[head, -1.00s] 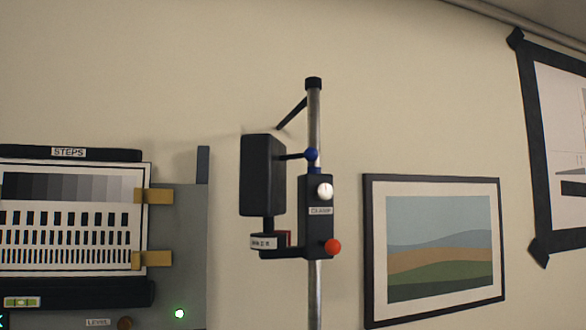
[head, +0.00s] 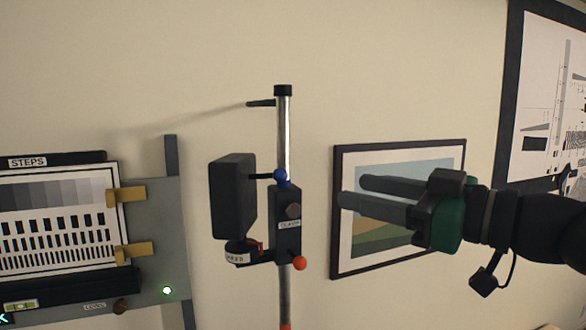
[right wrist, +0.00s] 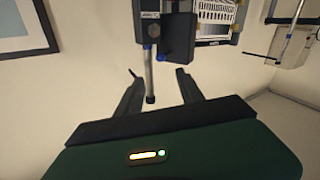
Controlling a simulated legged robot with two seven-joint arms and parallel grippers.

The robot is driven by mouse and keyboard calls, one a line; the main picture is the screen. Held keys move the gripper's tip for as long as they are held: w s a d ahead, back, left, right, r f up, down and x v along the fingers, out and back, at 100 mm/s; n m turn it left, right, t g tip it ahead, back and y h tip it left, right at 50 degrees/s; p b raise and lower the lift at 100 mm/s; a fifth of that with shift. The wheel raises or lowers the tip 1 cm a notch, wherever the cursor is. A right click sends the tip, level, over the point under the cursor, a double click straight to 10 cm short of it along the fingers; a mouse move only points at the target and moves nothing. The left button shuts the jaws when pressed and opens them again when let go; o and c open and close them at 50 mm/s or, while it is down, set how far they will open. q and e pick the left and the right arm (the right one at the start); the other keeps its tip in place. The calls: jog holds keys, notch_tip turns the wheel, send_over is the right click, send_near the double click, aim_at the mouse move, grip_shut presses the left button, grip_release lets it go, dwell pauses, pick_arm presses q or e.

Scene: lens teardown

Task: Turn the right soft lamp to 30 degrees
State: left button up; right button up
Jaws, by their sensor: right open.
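The lamp is a black box-shaped head (head: 232,196) on a metal post (head: 283,135), seen from its back and side in the head view. A black clamp block (head: 288,235) with a blue knob (head: 280,176) and an orange-red knob (head: 299,263) holds it. A small dial label (head: 237,255) sits under the head; its reading is too small to tell. My right gripper (head: 350,194) is open and empty, to the right of the post and apart from it. In the right wrist view the post (right wrist: 149,75) shows between and beyond the fingers (right wrist: 157,88). My left gripper is not in view.
A framed landscape picture (head: 340,245) hangs on the wall behind my right gripper. A grey board with a STEPS chart (head: 62,208) and brass clips (head: 128,194) stands at the left. A black-edged chart (head: 505,110) hangs at the upper right. The wall above is bare.

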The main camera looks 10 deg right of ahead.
aim_at(286, 177)
jog(key=p+x, duration=0.6)
jog(key=x, duration=0.8)
jog(key=shift+s+a+r, duration=0.1)
jog(key=shift+a, duration=0.1)
jog(key=shift+c, duration=0.3)
jog(key=shift+c, duration=1.2)
grip_shut()
